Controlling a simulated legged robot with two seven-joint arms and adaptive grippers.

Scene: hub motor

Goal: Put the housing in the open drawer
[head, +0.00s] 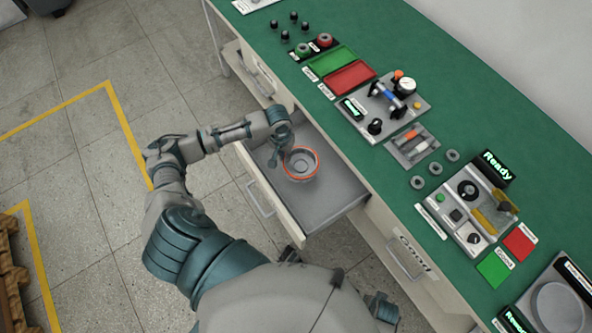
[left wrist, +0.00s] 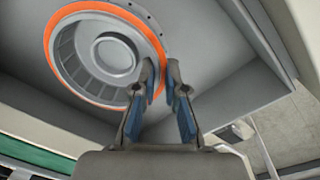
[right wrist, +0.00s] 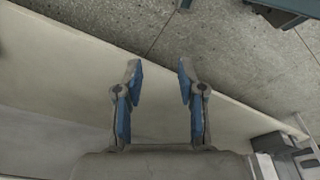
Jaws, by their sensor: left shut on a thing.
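The housing (head: 309,174) is a round grey metal part with an orange rim. It is within the open drawer (head: 335,207), over the drawer's grey floor; I cannot tell whether it touches the floor. My left gripper (head: 284,154) is shut on the housing's rim at its left edge. In the left wrist view, the fingers (left wrist: 162,72) pinch the wall of the housing (left wrist: 68,58), and its ribbed inside shows. My right gripper (right wrist: 157,68) is open and empty, above a pale panel edge and the floor.
The green workbench top (head: 440,120) holds red and green trays, a gauge fixture (head: 388,100), several grey rings and a control box (head: 468,212). A closed drawer (head: 405,262) is right of the open one. The drawer's right part is empty.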

